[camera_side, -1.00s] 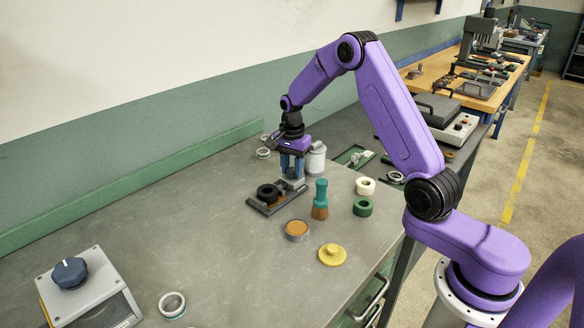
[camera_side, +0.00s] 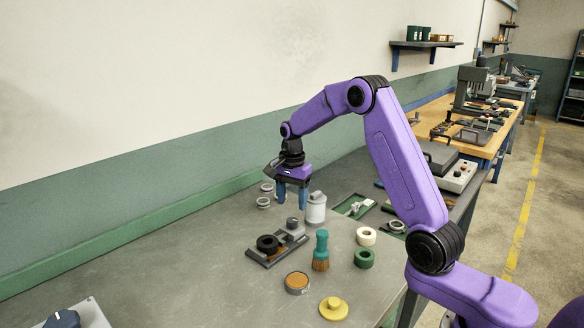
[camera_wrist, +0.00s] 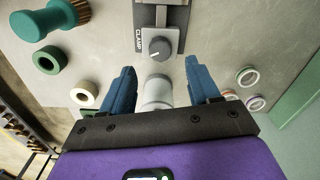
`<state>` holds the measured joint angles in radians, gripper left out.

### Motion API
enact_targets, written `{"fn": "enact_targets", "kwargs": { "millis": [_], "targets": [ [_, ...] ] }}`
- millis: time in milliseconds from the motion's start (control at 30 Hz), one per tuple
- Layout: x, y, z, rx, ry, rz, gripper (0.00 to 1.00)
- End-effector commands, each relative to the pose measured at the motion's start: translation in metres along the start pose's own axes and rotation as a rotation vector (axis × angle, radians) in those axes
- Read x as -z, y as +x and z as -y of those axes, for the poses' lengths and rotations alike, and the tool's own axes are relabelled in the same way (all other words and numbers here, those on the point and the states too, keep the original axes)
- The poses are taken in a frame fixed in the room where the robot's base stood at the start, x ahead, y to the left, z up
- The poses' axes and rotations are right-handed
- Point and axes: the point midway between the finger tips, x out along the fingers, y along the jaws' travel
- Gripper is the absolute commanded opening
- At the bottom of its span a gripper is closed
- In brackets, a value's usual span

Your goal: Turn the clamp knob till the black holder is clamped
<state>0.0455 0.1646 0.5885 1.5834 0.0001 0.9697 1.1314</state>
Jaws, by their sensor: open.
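The clamp knob (camera_side: 292,223) is a small grey knob on the right end of a dark fixture (camera_side: 275,249). In the wrist view the knob (camera_wrist: 159,46) is round with a white pointer line, beside the word CLAMP. The black holder (camera_side: 267,243), a round ring-like piece, sits at the fixture's left part; whether it is held tight cannot be told. It is out of the wrist view. My gripper (camera_side: 292,206) is open and empty, pointing down above the knob. In the wrist view its blue fingers (camera_wrist: 160,66) are apart, either side of the knob's line.
A grey-white canister (camera_side: 316,209) stands close right of the fixture. A green-handled brush (camera_side: 321,252), an orange-topped tin (camera_side: 297,283), a yellow knobbed disc (camera_side: 333,308) and green ring (camera_side: 364,258) are nearby. Bench left of the fixture is clear.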

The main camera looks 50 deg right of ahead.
Motion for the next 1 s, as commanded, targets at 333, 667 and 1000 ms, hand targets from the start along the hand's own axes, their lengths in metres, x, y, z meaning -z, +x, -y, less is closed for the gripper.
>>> {"fn": "enact_targets", "kwargs": {
  "millis": [333, 667, 1000],
  "targets": [
    [0.0, -0.073, 0.001, 0.004, 0.0, -0.002, 0.61],
    [0.0, -0.106, 0.0, 0.0, 0.0, 0.0, 0.61],
    [0.0, -0.108, 0.0, 0.0, 0.0, 0.0, 0.61]
  ]
}}
